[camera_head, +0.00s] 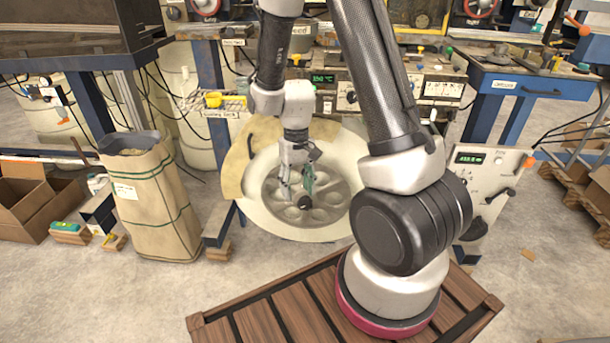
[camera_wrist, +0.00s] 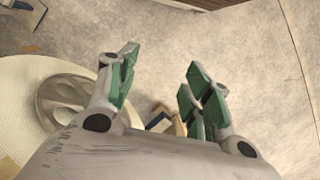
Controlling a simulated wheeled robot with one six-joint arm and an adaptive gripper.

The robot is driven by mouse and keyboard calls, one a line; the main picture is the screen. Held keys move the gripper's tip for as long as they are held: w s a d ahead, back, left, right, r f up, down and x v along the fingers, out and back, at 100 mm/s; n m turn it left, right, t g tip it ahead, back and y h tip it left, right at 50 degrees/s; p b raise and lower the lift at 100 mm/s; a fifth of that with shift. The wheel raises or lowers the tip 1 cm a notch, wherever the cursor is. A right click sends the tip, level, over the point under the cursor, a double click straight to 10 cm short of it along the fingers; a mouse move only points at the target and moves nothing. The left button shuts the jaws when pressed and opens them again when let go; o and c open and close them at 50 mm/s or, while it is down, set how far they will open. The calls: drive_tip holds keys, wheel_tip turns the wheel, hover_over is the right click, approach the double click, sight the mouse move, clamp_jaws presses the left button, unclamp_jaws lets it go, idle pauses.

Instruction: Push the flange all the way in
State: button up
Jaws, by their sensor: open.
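The flange (camera_head: 335,188) is a grey spoked disc at the middle of a large cream roll (camera_head: 270,222) in the head view. In the wrist view the flange (camera_wrist: 62,100) and the roll (camera_wrist: 22,70) show at the left, partly hidden by my gripper. My gripper (camera_head: 296,192) hangs in front of the flange in the head view, over its dark hub (camera_head: 305,202). In the wrist view my gripper (camera_wrist: 158,68) has its green-padded fingers spread, with nothing between them. I cannot tell whether a finger touches the flange.
A tall paper sack (camera_head: 155,205) stands left of the roll. Cardboard boxes (camera_head: 38,200) lie further left. A control box (camera_head: 490,175) with a display stands at the right.

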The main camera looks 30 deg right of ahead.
drive_tip(key=w+f+m+t+h, duration=0.1)
drive_tip(key=w+f, duration=0.2)
drive_tip(key=f, duration=0.8)
drive_tip(key=w+f+m+t, duration=0.1)
drive_tip(key=w+f+t, duration=0.15)
drive_tip(key=f, duration=0.85)
drive_tip(key=w+d+f+m+t+h, duration=0.1)
drive_tip(key=w+d+f+t+h, duration=0.1)
drive_tip(key=w+d+f+t, duration=0.3)
drive_tip(key=w+d+f+m+h, duration=0.1)
drive_tip(key=d+f+h, duration=0.15)
drive_tip(key=f, duration=0.55)
drive_tip(key=w+d+r+m+t+h, duration=0.1)
drive_tip(key=w+d+r+t+h, duration=0.2)
drive_tip(key=r, duration=0.5)
drive_tip(key=w+d+r+m+t+h, duration=0.1)
drive_tip(key=w+d+r+t+h, duration=0.15)
drive_tip(key=w+r+t, duration=0.45)
drive_tip(key=shift+g, duration=0.75)
drive_tip(key=shift+w+d+r, duration=0.2)
drive_tip(key=shift+w+d, duration=0.35)
drive_tip(key=shift+w, duration=0.1)
drive_tip(key=shift+w+d+r, duration=0.25)
drive_tip(key=shift+w+d, duration=0.25)
drive_tip(key=shift+w, duration=0.1)
drive_tip(key=shift+w+d+r, duration=0.2)
drive_tip(key=shift+w+d, duration=0.35)
drive_tip(key=shift+w, duration=0.1)
